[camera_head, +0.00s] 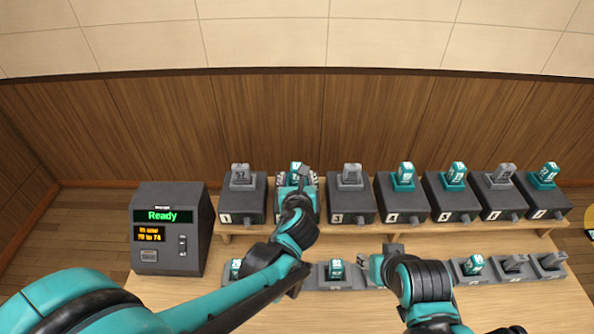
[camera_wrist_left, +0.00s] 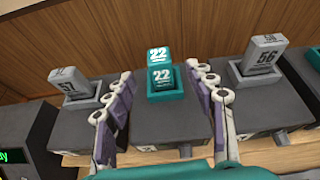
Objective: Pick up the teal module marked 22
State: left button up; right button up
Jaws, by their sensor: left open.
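The teal module marked 22 (camera_wrist_left: 160,70) stands upright in the top of a dark grey base in the left wrist view. In the head view its top (camera_head: 295,168) shows on the second base of the back row, partly hidden by my left gripper. My left gripper (camera_wrist_left: 160,90) is open, its fingers on either side of the module with gaps to it. It also shows in the head view (camera_head: 297,182). My right gripper (camera_head: 384,262) is over the front row, right of a teal module marked 92 (camera_head: 336,268); its jaws are not clear.
Grey modules flank it, one marked 57 (camera_wrist_left: 68,82) and one marked 56 (camera_wrist_left: 262,54). More bases with teal and grey modules (camera_head: 403,176) run right along the back row. A dark console reading Ready (camera_head: 168,230) stands left. A wooden wall (camera_head: 270,120) rises behind.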

aim_at(296, 171)
pick_arm(q)
jog(key=shift+m, duration=0.3)
jog(key=b+x, duration=0.3)
jog(key=x, duration=0.5)
jog(key=shift+s+a, duration=0.1)
jog(key=shift+c, duration=0.9)
grip_shut()
